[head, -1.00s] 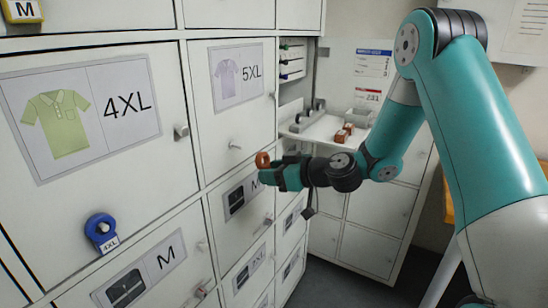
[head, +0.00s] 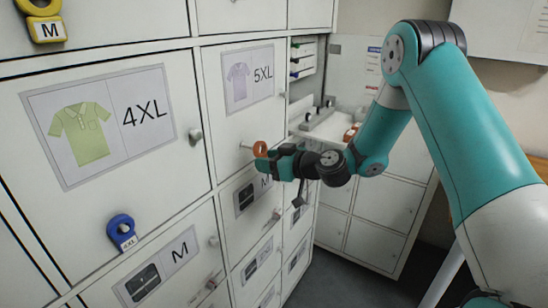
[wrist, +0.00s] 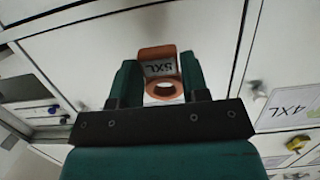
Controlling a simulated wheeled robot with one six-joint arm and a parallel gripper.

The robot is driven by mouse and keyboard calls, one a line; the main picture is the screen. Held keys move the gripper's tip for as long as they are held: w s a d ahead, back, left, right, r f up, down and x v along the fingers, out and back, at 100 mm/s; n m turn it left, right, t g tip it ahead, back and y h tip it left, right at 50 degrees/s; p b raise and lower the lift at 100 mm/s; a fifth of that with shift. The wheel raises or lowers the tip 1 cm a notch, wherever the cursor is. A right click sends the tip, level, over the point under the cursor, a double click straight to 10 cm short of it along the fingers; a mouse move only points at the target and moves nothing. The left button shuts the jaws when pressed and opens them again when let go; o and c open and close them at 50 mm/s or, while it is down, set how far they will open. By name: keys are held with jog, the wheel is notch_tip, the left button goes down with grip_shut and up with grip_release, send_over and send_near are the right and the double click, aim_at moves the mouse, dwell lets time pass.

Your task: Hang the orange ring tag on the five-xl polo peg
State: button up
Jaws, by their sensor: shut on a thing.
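The orange ring tag (head: 260,149) is held in my gripper (head: 265,160), in front of the 5XL polo door (head: 230,120). In the wrist view my gripper (wrist: 160,92) is shut on the orange ring tag (wrist: 164,92), and its 5XL label reads upside down. The 5XL polo peg (head: 246,147) sticks out low on that door, just left of the ring in the head view. I cannot tell whether the peg's tip is inside the ring or only close to it. The peg is not clearly visible in the wrist view.
A blue 4XL ring tag (head: 122,230) hangs on the 4XL door (head: 180,90). A yellow M tag (head: 42,22) hangs at the upper left. Door knobs stick out nearby. A shelf (head: 325,128) with small items stands behind my gripper.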

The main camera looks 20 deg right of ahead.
jog(key=shift+p+x, duration=0.45)
jog(key=shift+x, duration=1.75)
jog(key=shift+a+r, duration=0.1)
jog(key=o, duration=1)
jog(key=shift+c, duration=0.2)
